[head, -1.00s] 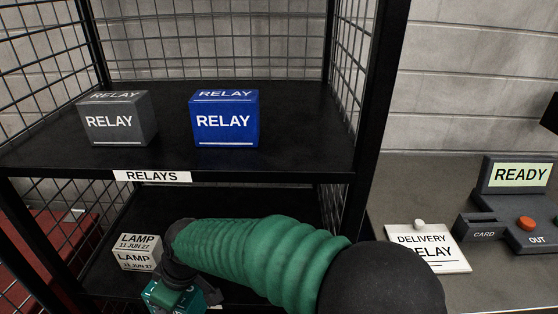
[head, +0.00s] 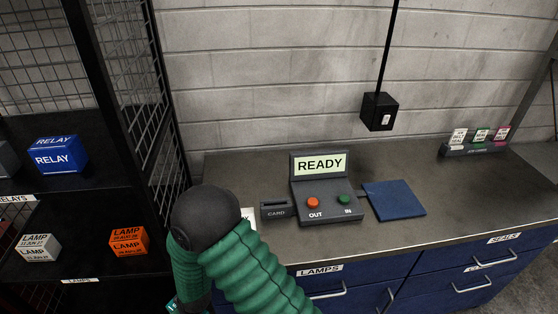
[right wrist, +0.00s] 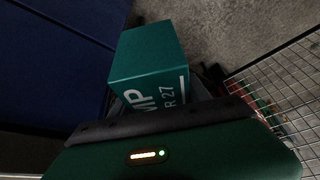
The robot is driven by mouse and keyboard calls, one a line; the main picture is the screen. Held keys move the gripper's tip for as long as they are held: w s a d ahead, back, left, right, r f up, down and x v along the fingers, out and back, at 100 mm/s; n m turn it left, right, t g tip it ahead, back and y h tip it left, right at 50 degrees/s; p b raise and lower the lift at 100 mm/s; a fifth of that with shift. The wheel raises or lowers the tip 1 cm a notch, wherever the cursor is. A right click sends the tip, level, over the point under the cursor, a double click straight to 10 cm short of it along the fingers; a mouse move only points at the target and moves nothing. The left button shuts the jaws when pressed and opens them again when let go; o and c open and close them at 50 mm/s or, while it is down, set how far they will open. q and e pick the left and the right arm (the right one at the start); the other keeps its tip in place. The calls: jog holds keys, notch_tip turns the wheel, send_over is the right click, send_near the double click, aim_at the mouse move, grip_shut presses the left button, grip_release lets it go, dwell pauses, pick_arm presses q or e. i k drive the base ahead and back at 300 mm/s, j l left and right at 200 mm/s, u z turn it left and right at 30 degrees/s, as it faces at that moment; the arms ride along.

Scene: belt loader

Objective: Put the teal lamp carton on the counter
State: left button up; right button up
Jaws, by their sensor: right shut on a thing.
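The teal lamp carton (right wrist: 150,60) is held by my right gripper (right wrist: 165,98) in the right wrist view, with part of its white lettering showing. In the head view only a small bit of the teal carton (head: 173,305) shows at the bottom edge, beside my green right arm. The fingers are mostly hidden there. The counter (head: 430,225) runs across the middle and right of the head view, above blue drawers. The carton is lower than the counter top, in front of it. My left gripper is not in view.
A terminal (head: 325,190) reading READY, a card slot (head: 274,207) and a blue pad (head: 394,199) are on the counter. A small rack (head: 480,148) stands at the far right. The shelf at left holds a blue relay carton (head: 58,156), white lamp carton (head: 38,245) and orange lamp carton (head: 129,241). Bare counter lies right of the pad.

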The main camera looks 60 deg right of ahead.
aim_at(500, 191)
jog(key=k+l+z, duration=0.15)
jog(key=k+l, duration=0.3)
jog(key=k+l+z, duration=0.1)
jog(key=k+l, duration=0.3)
jog(key=k+l+z, duration=0.15)
jog(key=k+l, duration=0.25)
jog(key=l, duration=0.2)
jog(key=k+l+z, duration=0.1)
jog(key=k+l, duration=0.25)
jog(key=l, duration=0.2)
